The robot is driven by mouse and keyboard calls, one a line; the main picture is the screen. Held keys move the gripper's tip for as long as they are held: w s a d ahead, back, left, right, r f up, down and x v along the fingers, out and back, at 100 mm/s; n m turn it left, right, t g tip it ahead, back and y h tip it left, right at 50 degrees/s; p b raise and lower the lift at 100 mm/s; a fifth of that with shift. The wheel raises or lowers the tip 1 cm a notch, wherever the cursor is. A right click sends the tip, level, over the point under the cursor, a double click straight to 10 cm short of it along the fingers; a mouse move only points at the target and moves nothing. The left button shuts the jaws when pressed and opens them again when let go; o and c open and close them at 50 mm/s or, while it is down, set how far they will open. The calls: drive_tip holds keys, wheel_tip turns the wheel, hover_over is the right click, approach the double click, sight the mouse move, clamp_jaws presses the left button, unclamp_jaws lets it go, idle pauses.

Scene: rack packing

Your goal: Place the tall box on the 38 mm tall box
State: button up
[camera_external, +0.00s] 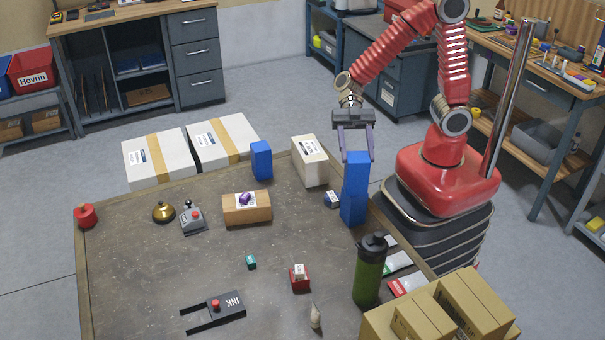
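A tall blue box (356,172) stands upright above another blue box (353,210) near the table's right edge. They look stacked, the lower one on the table; I cannot tell if a small gap lies between them. My gripper (357,158) points down over the upper box, its fingers on either side of the box's top. The fingers are apart by about the box's width; I cannot tell whether they press on it. A third blue box (261,161) stands alone near the table's far edge. No size marks are readable on the blue boxes.
A brown box (247,208) carries a purple item. Cardboard boxes (470,305) fill the near right corner. The table (140,260) has clear room at left.

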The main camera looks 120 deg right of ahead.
drive_tip(key=o, duration=0.4)
drive_tip(key=shift+r, duration=0.15)
drive_tip(key=v, duration=1.2)
idle(0.5)
